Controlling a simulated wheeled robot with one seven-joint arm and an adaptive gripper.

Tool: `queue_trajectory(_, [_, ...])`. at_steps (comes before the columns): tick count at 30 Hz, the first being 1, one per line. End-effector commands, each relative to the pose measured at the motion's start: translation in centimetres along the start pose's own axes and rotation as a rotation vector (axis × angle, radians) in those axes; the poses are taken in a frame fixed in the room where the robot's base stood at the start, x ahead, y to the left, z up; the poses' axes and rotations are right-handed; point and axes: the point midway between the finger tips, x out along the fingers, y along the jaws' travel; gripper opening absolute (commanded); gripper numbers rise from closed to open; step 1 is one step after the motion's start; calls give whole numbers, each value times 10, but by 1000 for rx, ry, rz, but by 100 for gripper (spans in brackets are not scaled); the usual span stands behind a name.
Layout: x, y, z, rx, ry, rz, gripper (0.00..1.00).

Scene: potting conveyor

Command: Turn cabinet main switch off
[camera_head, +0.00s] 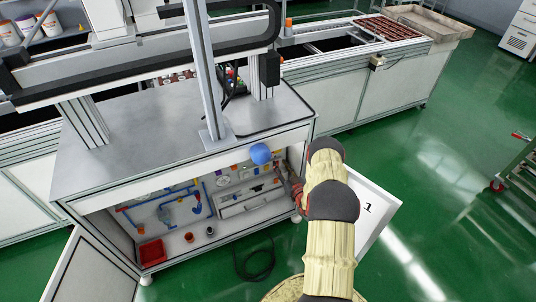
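The open cabinet (95,207) is under the grey-topped bench, with blue pipes, gauges and small coloured parts inside. A white box (248,202) sits at the right of its interior, with a small dark part above it. I cannot make out which part is the main switch; it may be hidden or too small to tell. My arm, in a cream sleeve, reaches up from the bottom. My gripper (290,190) is at the right side of the cabinet opening, partly hidden by my arm. Its fingers are too small to read, and contact is unclear.
An open door panel marked 1 (367,208) stands right of my arm. Another open door (88,272) is at lower left. A blue ball (260,154) shows at the bench's front edge. A red bin (152,252) and black cable (255,262) are low down.

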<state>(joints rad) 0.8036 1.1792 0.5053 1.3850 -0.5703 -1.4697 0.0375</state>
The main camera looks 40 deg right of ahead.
Motion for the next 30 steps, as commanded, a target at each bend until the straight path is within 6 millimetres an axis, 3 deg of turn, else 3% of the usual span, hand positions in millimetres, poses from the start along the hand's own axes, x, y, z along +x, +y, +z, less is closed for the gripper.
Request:
queue_trajectory(5, [7, 0, -12, 0, 45, -2, 30])
queue_trajectory(18, [68, 0, -12, 1, 42, -2, 30])
queue_trajectory(30, [78, 0, -15, 2, 40, 0, 30])
